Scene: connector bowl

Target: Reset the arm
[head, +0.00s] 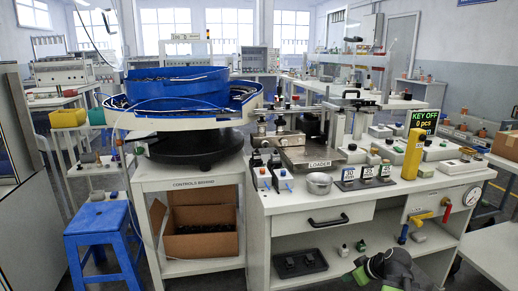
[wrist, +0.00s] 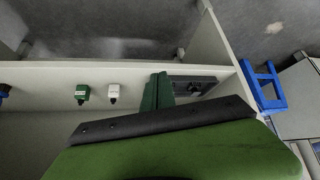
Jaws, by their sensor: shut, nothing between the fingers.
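My gripper (wrist: 156,93) shows in the wrist view as green fingers, closed together with nothing between them, past a dark bar and a broad green body. It points toward the lower shelf (wrist: 50,75) of the white workbench, beside a black tray (wrist: 195,86). I cannot tell whether it touches the tray. In the head view, my green and dark arm (head: 387,268) shows at the bottom edge, low in front of the bench; its fingertips are hard to make out there.
The workbench (head: 300,212) carries a loader, a metal cup (head: 319,183) and a yellow post (head: 414,153). A blue stool (head: 97,225) stands left. Grey floor lies beyond the shelf.

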